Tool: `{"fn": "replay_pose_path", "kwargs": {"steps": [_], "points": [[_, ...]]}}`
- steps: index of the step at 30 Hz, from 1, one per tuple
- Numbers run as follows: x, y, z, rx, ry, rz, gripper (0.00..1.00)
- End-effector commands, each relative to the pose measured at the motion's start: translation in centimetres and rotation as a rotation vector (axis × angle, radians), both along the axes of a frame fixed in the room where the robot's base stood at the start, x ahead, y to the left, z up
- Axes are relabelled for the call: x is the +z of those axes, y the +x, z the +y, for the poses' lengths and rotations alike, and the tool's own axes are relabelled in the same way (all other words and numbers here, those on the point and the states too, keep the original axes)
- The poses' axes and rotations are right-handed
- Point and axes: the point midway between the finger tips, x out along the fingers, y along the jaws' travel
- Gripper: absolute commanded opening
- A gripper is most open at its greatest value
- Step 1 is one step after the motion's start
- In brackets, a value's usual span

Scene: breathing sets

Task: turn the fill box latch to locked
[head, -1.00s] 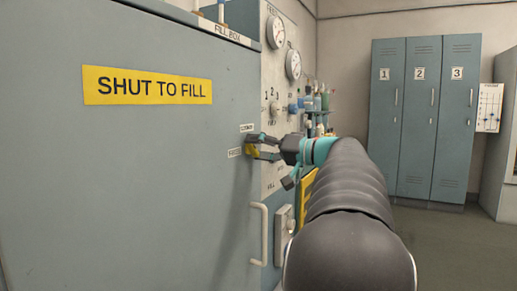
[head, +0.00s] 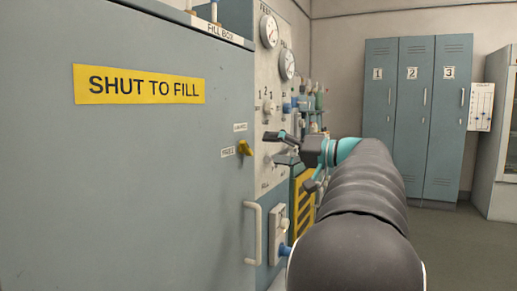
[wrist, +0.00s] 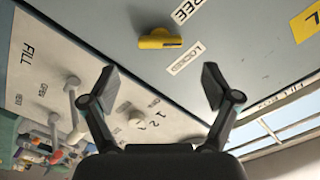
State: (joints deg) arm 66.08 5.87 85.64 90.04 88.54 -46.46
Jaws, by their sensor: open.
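The yellow fill box latch (head: 245,148) is on the right edge of the grey-blue fill box door (head: 130,190). A LOCKED label (head: 240,127) is above it and a FREE label (head: 228,152) is to its left. In the wrist view the latch (wrist: 160,39) lies nearly level across the picture, its narrow end to the right, between the two labels; I cannot tell exactly which it points at. My gripper (head: 280,147) is open and empty, to the right of the latch and apart from it. The wrist view shows both fingers (wrist: 160,88) spread, with the latch beyond them.
A door handle (head: 252,233) stands out below the latch. The gauge panel (head: 270,90), with knobs and dials, is just right of the door behind my gripper. Lockers (head: 415,120) stand at the back right, with clear floor (head: 445,235) before them.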

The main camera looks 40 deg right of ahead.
Motion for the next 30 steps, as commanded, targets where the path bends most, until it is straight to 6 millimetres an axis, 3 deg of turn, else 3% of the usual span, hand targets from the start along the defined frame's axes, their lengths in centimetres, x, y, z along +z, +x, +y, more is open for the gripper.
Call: {"fn": "replay_pose_path", "kwargs": {"steps": [3, 10, 30], "points": [[0.0, -2.2, -1.0, -0.003, 0.000, 0.000, 0.88], [0.0, -4.6, -1.9, -0.001, -0.001, -0.001, 0.88], [0.0, -5.0, -2.1, 0.001, 0.000, -0.001, 0.88]]}}
